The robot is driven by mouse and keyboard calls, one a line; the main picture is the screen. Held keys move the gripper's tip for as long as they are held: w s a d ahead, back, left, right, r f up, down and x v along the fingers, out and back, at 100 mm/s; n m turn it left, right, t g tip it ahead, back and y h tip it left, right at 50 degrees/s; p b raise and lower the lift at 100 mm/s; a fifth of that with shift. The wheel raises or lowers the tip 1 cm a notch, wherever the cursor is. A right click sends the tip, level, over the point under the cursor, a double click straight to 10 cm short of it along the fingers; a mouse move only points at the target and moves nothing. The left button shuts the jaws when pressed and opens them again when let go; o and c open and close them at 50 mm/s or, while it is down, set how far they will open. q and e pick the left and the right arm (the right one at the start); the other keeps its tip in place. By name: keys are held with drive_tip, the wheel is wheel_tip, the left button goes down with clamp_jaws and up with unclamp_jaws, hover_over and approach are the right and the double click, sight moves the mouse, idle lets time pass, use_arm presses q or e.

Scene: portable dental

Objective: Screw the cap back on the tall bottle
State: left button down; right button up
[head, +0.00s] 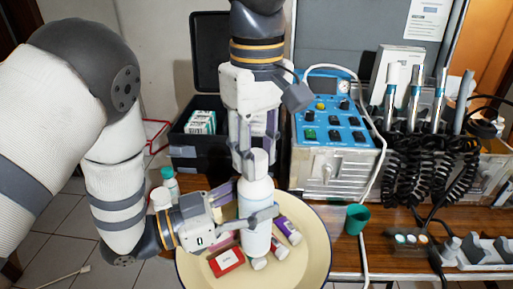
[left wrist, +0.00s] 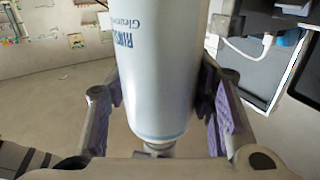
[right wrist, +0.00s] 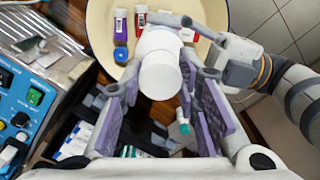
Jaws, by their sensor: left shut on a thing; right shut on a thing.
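The tall white bottle (head: 256,228) stands upright over the cream round tray (head: 313,262) in the head view. My left gripper (head: 250,203) is shut on its body from the left. In the left wrist view the bottle (left wrist: 165,75), with blue lettering, sits between the purple finger pads. The white cap (head: 258,160) is at the bottle's top. My right gripper (head: 257,153) comes down from above and is shut on the cap, which also shows in the right wrist view (right wrist: 160,76). Whether the cap's thread is engaged cannot be seen.
On the tray lie a red box (head: 226,262), a purple tube (head: 288,230) and other small containers. A green cup (head: 357,219) stands right of the tray. A blue control unit (head: 335,130), a black open case (head: 185,150) and coiled handpieces (head: 415,150) stand behind.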

drive_tip(key=m, duration=0.5)
drive_tip(key=shift+m, duration=0.4)
drive_tip(key=m, duration=0.8)
drive_tip(key=shift+a, duration=0.15)
drive_tip(key=o, duration=0.7)
drive_tip(key=shift+r, duration=2.2)
drive_tip(key=shift+c, duration=0.5)
